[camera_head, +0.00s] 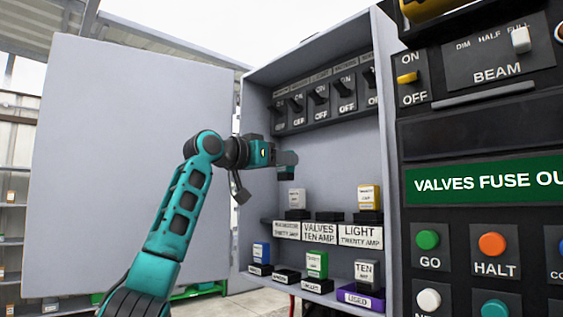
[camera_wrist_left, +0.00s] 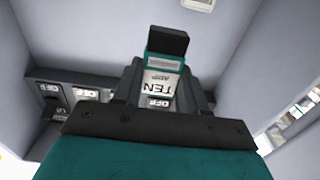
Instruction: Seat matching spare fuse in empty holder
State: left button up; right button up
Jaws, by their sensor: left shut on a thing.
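My left gripper (camera_head: 287,166) is inside the grey cabinet, above the upper fuse row and below the switches. In the left wrist view it is shut on a fuse (camera_wrist_left: 166,86) whose pale label reads TEN AMP, upside down there. The held fuse is not clear in the head view. The middle upper holder (camera_head: 329,216), labelled VALVES TEN AMP, is empty. A pale fuse (camera_head: 296,198) stands in the thirty amp holder on its left, and a yellow fuse (camera_head: 369,196) in the LIGHT holder on its right. My right gripper is not in view.
On the lower shelf are a blue fuse (camera_head: 261,252), an empty black base (camera_head: 288,275), a green fuse (camera_head: 316,263) and a grey TEN fuse (camera_head: 366,273) in the purple USED tray (camera_head: 360,299). The cabinet door (camera_head: 140,150) stands open. A control panel (camera_head: 480,215) is on the right.

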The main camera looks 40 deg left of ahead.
pick_arm(q)
jog(key=s+b, duration=0.2)
jog(key=s, duration=0.5)
jog(key=shift+s+a, duration=0.3)
notch_tip(320, 180, up, 12)
jog(key=p, duration=0.4)
dwell(1.2)
dwell(1.5)
